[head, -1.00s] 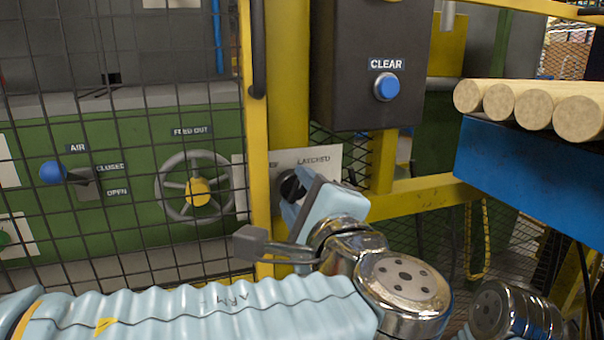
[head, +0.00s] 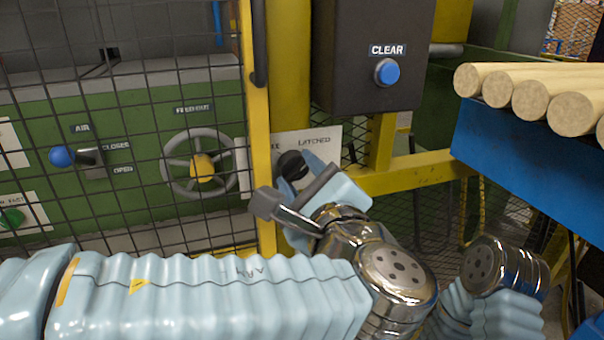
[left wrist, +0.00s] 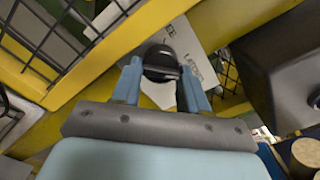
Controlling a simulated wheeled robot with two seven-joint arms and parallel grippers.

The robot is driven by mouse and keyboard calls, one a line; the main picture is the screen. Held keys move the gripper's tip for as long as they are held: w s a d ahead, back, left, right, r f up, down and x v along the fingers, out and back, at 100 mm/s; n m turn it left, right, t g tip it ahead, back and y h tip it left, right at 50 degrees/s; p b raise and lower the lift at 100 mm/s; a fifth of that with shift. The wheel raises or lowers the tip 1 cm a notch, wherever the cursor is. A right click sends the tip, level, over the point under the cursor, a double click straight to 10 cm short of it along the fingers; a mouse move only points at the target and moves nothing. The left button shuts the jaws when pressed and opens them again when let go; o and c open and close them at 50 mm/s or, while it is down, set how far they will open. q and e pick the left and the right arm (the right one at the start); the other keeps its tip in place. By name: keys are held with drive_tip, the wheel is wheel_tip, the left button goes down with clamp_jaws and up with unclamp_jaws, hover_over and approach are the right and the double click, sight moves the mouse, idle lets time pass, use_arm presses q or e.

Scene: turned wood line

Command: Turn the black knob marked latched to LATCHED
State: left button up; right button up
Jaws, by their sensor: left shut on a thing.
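The black knob (head: 291,164) sits on a white plate (head: 322,145) marked LATCHED on its right side, fixed to the yellow frame. The plate's left lettering is partly hidden by the yellow post. My left gripper (head: 301,183) reaches the knob from below right and is shut on it. In the left wrist view, the knob (left wrist: 160,62) lies between the two blue fingers of my left gripper (left wrist: 162,80), with a finger on each side. The exact direction of its pointer is hard to tell. My right gripper is not in view; only part of that arm shows at lower right.
A dark box with a blue CLEAR button (head: 387,72) hangs above the knob. Wire mesh and a yellow post (head: 261,130) stand at left, with a handwheel (head: 202,170) and blue AIR lever (head: 62,156) behind. A blue rack (head: 530,155) with wooden rods juts in at right.

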use_arm(q)
drive_tip(key=shift+f, duration=0.1)
drive_tip(key=o, duration=0.8)
drive_tip(key=v, duration=1.4)
drive_tip(key=shift+w, duration=0.1)
